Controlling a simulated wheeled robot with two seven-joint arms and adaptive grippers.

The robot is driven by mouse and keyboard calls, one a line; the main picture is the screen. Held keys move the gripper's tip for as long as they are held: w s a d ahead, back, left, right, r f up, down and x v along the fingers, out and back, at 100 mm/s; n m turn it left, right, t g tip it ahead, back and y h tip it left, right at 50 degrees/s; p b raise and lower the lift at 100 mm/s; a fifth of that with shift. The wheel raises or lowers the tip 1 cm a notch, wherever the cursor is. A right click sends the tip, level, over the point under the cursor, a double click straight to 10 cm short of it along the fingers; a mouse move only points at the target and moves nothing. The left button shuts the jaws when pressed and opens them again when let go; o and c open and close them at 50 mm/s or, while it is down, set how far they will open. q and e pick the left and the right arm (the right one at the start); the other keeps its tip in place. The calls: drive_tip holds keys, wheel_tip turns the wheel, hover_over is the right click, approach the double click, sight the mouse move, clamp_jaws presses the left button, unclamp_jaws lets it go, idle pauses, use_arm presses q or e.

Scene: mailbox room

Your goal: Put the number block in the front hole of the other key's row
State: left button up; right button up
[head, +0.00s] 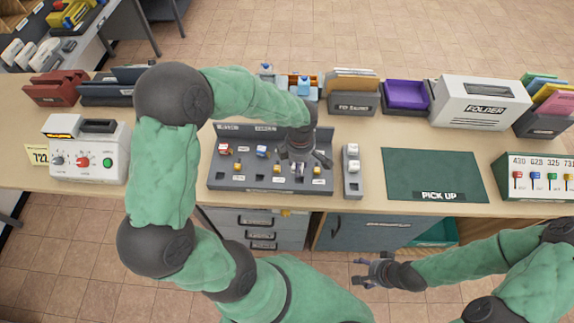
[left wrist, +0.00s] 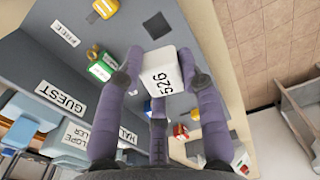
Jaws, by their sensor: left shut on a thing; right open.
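A white number block marked 526 (left wrist: 158,75) is between the fingers of my left gripper (left wrist: 165,82), which is shut on it. In the head view that gripper (head: 312,163) hangs over the right part of the dark grey key board (head: 225,182). The board carries several small keys, among them a red one (head: 225,149) and a blue one (head: 262,151) in the back row. The left wrist view shows a green key (left wrist: 102,70) beside the block. Whether the block touches the board cannot be told. My right gripper (head: 366,271) is open and empty, in front of the counter.
Further right lie a green PICK UP mat (head: 430,172) and a key box (head: 540,180). A white device with knobs (head: 85,150) stands left.

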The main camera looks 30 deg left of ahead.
use_arm(q)
drive_tip(key=shift+w+d+f, duration=0.3)
drive_tip(key=shift+d+f, duration=0.05)
drive_tip(key=shift+f+b, duration=0.8)
drive_tip(key=shift+f, duration=0.95)
drive_tip(key=shift+o, duration=0.2)
drive_tip(key=shift+f+b, duration=0.2)
drive_tip(key=shift+b, duration=0.3)
drive_tip(key=shift+f, duration=0.1)
drive_tip(key=shift+a+f+b, duration=0.1)
drive_tip(key=shift+f+b, duration=0.55)
drive_tip(key=shift+b, duration=0.25)
